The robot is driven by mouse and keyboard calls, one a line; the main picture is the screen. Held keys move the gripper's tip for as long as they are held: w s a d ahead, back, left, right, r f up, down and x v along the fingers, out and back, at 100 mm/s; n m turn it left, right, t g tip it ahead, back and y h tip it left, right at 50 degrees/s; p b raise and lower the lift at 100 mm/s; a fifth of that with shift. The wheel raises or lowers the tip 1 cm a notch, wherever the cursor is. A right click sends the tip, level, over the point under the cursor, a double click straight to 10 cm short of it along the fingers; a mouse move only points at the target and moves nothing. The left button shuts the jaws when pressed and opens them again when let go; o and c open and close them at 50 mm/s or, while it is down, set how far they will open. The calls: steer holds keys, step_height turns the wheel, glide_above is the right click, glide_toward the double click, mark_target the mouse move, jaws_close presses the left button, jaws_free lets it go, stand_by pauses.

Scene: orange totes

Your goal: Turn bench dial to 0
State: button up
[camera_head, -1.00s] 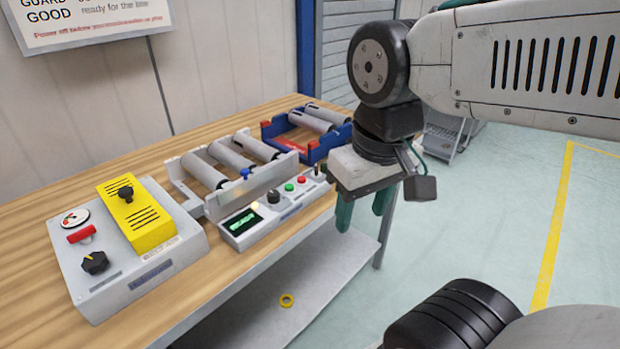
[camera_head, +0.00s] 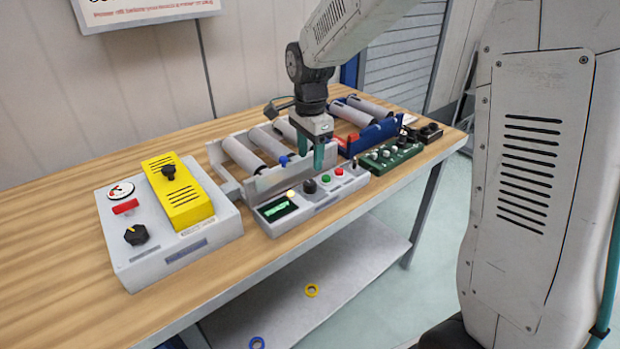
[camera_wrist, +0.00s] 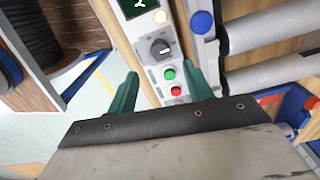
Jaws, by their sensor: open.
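A grey control panel (camera_head: 325,201) with a green-lit screen (camera_head: 277,209) sits at the bench's front edge. Its black dial (camera_head: 309,186) is between a yellow lamp and the green and red buttons. In the wrist view the dial (camera_wrist: 160,47) shows a light pointer mark; no scale is readable. A second black dial (camera_head: 136,235) is on the grey box with the yellow cover at left. My gripper (camera_head: 311,160) points down above the control panel, open and empty. In the wrist view its green fingers (camera_wrist: 162,84) straddle the button area, beside the dial and apart from it.
The grey box (camera_head: 205,230) with a yellow cover (camera_head: 178,192) stands left. A roller conveyor (camera_head: 262,182) with a blue knob (camera_head: 283,160) is behind the panel. A green board (camera_head: 390,156) and a blue roller tray (camera_head: 375,133) are right. Bare bench lies at left.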

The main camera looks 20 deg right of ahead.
mark_target(310, 182)
step_height(310, 182, down, 8)
steer(key=shift+r, duration=0.2)
steer(key=c, duration=1)
